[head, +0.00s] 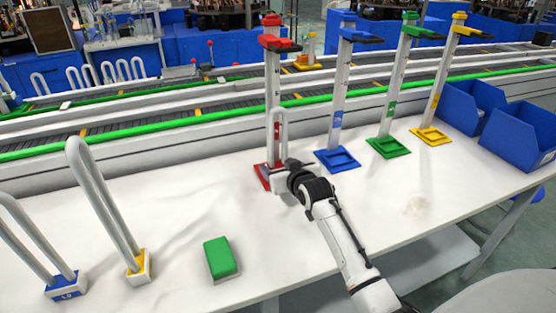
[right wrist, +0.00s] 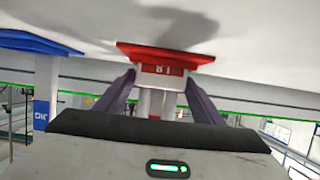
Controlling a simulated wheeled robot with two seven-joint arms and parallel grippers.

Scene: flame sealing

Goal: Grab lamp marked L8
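A U-shaped white lamp (head: 284,122) stands upright at the red stand (head: 272,98). In the right wrist view, which is upside down, its base (right wrist: 163,69) carries a red label that seems to read L8. My right gripper (head: 283,173) is at this base. Its two dark fingers (right wrist: 160,88) flank the base with no clear gap, but I cannot tell whether they press on it. Two other U-shaped lamps stand at the left, one with a yellow-marked base (head: 138,267), one with a blue-marked base (head: 66,286). My left gripper is out of view.
Blue (head: 338,110), green (head: 392,100) and yellow (head: 437,98) stands rise to the right of the red one. A green block (head: 221,259) lies on the white table (head: 180,210). Blue bins (head: 523,134) sit at the right. A conveyor runs behind the table. The table's front middle is mostly clear.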

